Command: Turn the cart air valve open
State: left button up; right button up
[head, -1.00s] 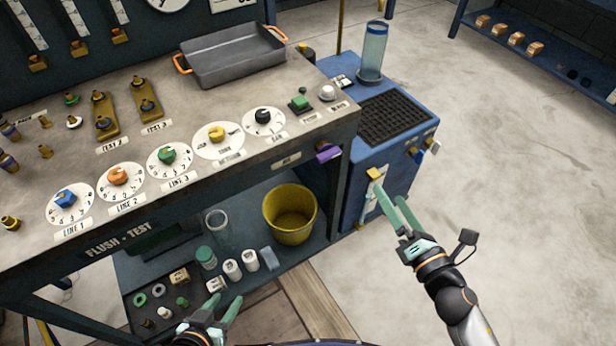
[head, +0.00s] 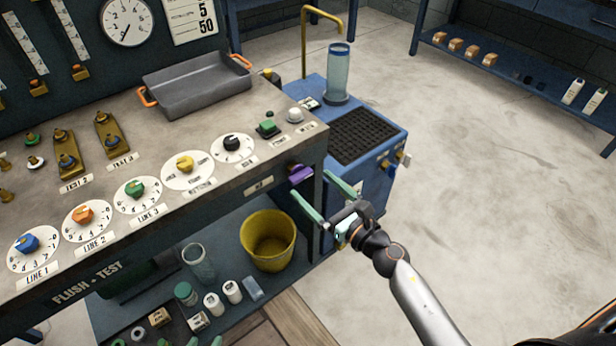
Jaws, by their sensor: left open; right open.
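A purple handle (head: 300,174) sticks out from the front right edge of the bench, beside a small label. I cannot tell whether it is the cart air valve. The blue cart (head: 385,135) stands right of the bench, with small orange and white fittings (head: 398,158) on its side. The yellow knob seen earlier on the cart front is hidden now, behind my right gripper. My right gripper (head: 312,185) is open and empty, its fingers spread just below and right of the purple handle. My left gripper (head: 205,342) is open at the bottom edge, only its fingertips showing.
The bench (head: 130,110) carries dials with coloured knobs, a grey tray (head: 197,85) and a green button (head: 267,127). A yellow bucket (head: 268,240), jars and small parts stand on the lower shelf. A clear cylinder (head: 338,75) stands on the cart. The floor at right is clear.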

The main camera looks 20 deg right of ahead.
aim_at(304, 177)
jog(key=shift+x, duration=1.55)
jog(key=c, duration=1.3)
